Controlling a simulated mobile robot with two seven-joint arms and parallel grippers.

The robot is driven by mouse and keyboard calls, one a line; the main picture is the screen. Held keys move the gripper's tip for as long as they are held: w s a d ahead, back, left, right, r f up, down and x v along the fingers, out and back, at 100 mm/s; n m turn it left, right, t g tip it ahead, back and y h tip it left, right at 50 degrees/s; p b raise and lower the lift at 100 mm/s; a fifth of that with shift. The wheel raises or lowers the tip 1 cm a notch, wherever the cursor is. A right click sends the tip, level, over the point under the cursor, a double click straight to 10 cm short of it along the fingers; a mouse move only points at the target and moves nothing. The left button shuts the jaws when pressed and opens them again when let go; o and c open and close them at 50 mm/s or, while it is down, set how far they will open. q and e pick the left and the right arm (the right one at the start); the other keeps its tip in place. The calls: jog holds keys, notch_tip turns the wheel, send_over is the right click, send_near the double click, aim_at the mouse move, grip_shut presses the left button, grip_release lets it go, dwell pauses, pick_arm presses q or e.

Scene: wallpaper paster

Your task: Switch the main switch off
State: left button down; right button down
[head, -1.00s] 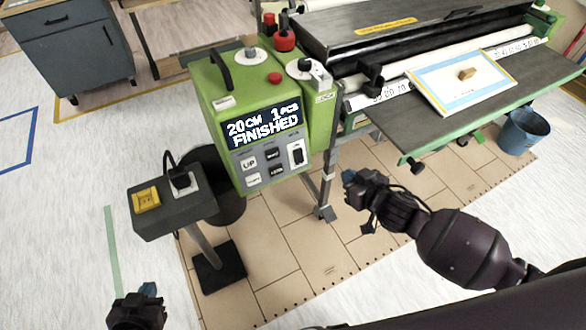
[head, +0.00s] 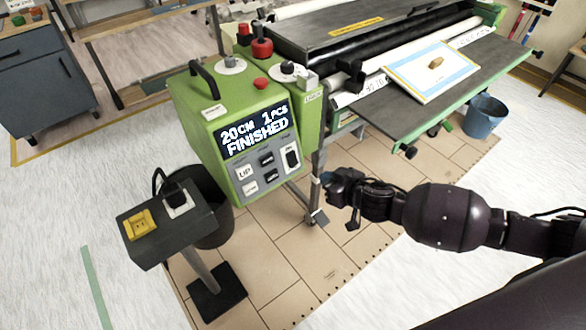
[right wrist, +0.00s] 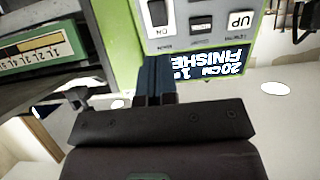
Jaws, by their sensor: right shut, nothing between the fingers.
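The main switch (head: 292,157) is a black rocker on a white plate, at the right of the grey control panel (head: 266,168) on the green machine box (head: 215,137). It also shows upside down at the top of the right wrist view (right wrist: 158,13), beside a label I read as "ON". My right gripper (head: 330,180) is to the right of the panel and slightly lower. Its blue fingers (right wrist: 155,78) are shut and empty, pointing at the panel just short of the switch in the wrist view. I cannot tell whether they touch it. My left gripper is out of view.
The display (head: 255,130) reads "20CM 1PCS FINISHED". A pedestal (head: 150,248) with a yellow button (head: 140,224) stands front left, before a dark bin (head: 213,205). The paster's table (head: 400,128) extends to the right above my right arm. A blue bucket (head: 484,117) stands beyond.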

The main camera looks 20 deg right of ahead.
dwell(0.3)
jog(key=shift+w, duration=0.1)
jog(key=b, duration=0.3)
send_near(293, 164)
jog(key=x, duration=0.5)
jog(key=shift+w+a+f, duration=0.15)
jog(key=shift+w+f, duration=0.1)
jog(key=shift+w+a+f+b, duration=0.15)
jog(key=shift+w+f+b, duration=0.15)
jog(key=shift+w, duration=0.25)
jog(key=shift+w+a, duration=0.1)
jog(key=shift+w, duration=0.15)
jog(key=shift+r, duration=0.1)
